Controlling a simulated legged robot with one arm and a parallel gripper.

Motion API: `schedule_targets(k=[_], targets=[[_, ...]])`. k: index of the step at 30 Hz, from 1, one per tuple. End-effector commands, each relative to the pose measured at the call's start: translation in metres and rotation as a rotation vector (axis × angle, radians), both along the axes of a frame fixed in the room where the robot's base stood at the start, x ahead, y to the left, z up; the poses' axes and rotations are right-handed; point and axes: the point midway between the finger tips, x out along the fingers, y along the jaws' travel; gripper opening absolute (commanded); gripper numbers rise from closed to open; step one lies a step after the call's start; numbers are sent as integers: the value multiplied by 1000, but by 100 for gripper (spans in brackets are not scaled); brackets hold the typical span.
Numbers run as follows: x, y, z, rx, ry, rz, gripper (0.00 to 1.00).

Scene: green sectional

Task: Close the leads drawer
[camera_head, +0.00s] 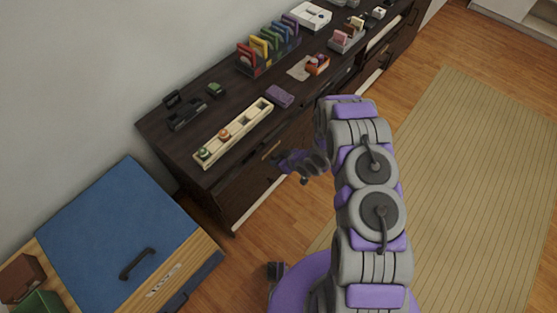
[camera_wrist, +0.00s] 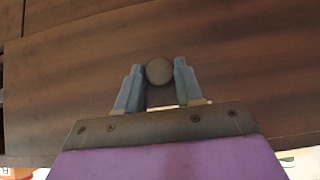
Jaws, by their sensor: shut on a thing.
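My gripper (camera_head: 302,162) is low beside the front of the dark wooden cabinet (camera_head: 160,140). In the wrist view its two blue-grey fingers (camera_wrist: 159,74) are shut on a round dark knob (camera_wrist: 159,71), one finger on each side. The knob stands in front of a brown wooden drawer front (camera_wrist: 240,65). Pale and coloured patches show at the lower corners of the wrist view, too cut off to identify. My arm hides part of the cabinet front in the head view. I cannot tell how far the drawer is open, and no leads are clearly visible.
A blue-topped chest (camera_head: 95,220) stands at lower left. Wooden floor and a striped rug (camera_head: 470,180) lie clear at right.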

Motion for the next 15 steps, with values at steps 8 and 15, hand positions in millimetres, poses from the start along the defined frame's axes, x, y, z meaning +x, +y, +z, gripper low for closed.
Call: schedule_targets(k=[8,15], targets=[[0,0,0,0,1,1,0],[1,2,0,-1,0,2,0]])
